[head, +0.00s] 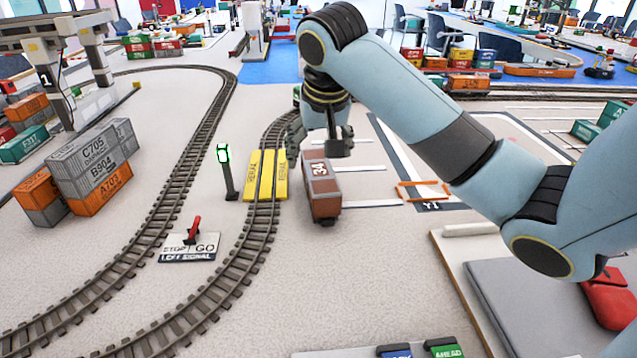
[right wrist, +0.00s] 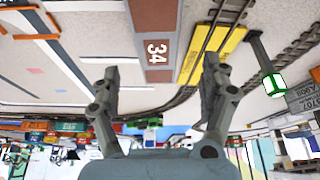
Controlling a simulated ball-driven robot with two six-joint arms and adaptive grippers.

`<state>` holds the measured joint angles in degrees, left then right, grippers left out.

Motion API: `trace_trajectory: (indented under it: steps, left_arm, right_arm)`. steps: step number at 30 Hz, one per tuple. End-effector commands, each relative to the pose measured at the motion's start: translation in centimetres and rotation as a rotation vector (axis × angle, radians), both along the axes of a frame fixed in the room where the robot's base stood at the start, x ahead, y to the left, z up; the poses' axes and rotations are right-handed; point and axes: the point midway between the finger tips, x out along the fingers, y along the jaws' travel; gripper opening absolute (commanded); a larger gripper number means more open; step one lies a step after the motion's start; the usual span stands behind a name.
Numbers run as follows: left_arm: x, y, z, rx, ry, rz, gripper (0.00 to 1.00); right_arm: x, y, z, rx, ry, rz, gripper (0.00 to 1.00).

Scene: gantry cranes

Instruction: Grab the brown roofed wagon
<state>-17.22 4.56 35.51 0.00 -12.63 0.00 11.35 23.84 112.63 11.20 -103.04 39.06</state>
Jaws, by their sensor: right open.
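The brown roofed wagon (head: 321,192) has a white 34 on its roof and stands on the pale tabletop, beside the track and to the right of the yellow rerail piece. My right gripper (head: 320,143) is over the far end of the wagon in the head view and hides part of it. In the right wrist view, the wagon's roof (right wrist: 155,25) runs down towards the gap between the spread fingers of the gripper (right wrist: 161,72). The gripper is open with nothing in it. I cannot tell its exact height above the roof. My left gripper is not in view.
The yellow rerail piece (head: 266,176) lies on the curved track just left of the wagon. A green-lit signal post (head: 227,172) and a stop/go lever board (head: 190,246) stand further left. Stacked containers (head: 88,160) are at the left.

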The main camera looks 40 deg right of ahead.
Motion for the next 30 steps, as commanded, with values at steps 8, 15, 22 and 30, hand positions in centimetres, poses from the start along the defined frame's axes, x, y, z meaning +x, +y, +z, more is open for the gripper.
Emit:
trace_trajectory:
  steps: [8, 15, 22, 30]
  left_arm:
    - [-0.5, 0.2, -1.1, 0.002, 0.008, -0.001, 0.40]
    - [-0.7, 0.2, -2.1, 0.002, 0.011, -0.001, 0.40]
    - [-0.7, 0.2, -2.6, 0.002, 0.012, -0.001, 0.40]
    - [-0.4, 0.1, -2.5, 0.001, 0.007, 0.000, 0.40]
  right_arm:
    - [1.0, -0.8, -3.6, 0.000, 0.001, -0.001, 0.79]
    - [0.9, -1.1, -7.0, 0.002, 0.004, 0.000, 0.79]
    - [1.7, -1.6, -8.8, 0.001, 0.001, 0.000, 0.79]
    - [1.7, -1.6, -8.7, 0.001, -0.001, 0.000, 0.79]
